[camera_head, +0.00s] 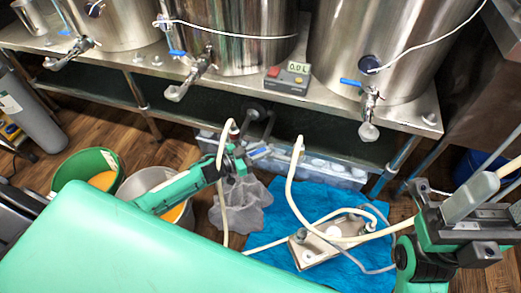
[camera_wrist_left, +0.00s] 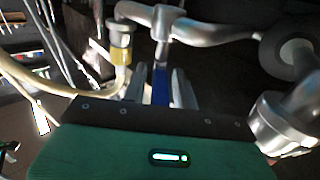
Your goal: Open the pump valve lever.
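The pump valve lever is blue and stands upright in the left wrist view (camera_wrist_left: 160,86), below a metal pipe fitting (camera_wrist_left: 163,22). In the head view the lever (camera_head: 259,152) is small and partly hidden beside my left gripper (camera_head: 250,150). In the left wrist view my left gripper's fingers (camera_wrist_left: 160,90) lie on either side of the lever, with narrow gaps showing between them and it. My left gripper looks open around the lever.
Steel kettles (camera_head: 236,40) with blue-handled taps stand on a steel table (camera_head: 270,85) above the pump (camera_head: 257,115). Pale hoses (camera_head: 291,190) loop nearby. A plate device (camera_head: 312,248) lies on a blue towel (camera_head: 350,275). A green bucket (camera_head: 62,180) stands left.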

